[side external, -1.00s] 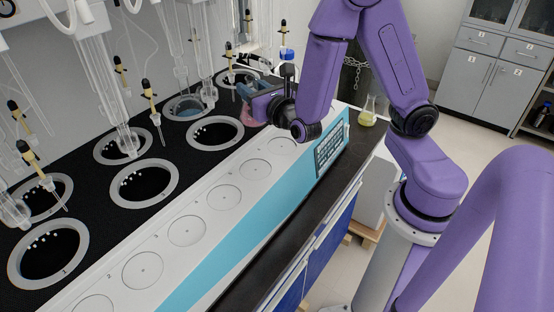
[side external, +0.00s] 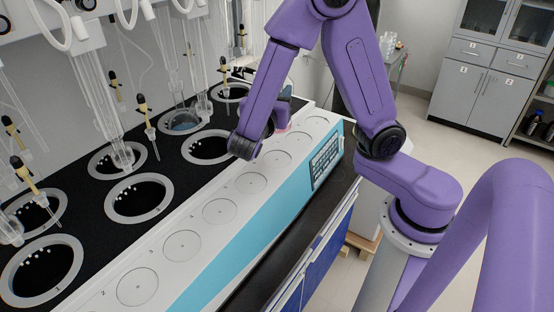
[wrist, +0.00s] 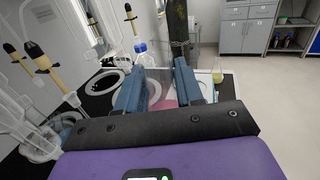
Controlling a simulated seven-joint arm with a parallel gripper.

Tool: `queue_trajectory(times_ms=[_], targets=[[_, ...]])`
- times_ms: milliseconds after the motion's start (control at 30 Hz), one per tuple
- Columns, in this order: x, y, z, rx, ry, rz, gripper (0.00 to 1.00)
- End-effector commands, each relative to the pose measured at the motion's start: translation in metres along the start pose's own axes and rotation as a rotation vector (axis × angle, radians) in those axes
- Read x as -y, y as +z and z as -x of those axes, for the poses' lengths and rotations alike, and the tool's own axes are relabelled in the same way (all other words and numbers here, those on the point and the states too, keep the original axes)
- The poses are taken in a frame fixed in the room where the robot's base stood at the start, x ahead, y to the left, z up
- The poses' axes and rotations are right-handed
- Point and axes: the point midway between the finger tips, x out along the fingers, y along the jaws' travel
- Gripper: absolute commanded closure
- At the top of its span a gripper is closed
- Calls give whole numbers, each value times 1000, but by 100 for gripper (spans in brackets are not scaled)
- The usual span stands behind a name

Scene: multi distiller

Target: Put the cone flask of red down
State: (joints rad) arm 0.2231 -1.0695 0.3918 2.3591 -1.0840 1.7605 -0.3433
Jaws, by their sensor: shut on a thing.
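The cone flask of red (wrist: 163,104) shows as a pink, see-through body between the fingers of my gripper (wrist: 160,82) in the wrist view. The fingers are shut on it. In the side view only a small pink part of the flask (side external: 284,129) shows beneath my gripper (side external: 284,105), near the far end of the white strip with round marked spots (side external: 183,246). My arm hides most of the flask there. I cannot tell whether its base touches the surface.
Black-topped wells with grey rings (side external: 142,195) and hanging glass tubes (side external: 118,140) line the left. A blue-capped bottle (wrist: 140,47) and a flask of yellow liquid (wrist: 217,77) stand beyond my fingers. The nearer round spots are clear.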

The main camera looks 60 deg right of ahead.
Motion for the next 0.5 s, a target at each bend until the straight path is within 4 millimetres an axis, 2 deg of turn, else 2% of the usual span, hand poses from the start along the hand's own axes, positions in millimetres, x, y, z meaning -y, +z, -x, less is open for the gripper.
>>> queue_trajectory(times_ms=[367, 500], targets=[[1, 0, 1, 2, -10, 0, 100], [1, -10, 1, 3, -9, 4, 100]])
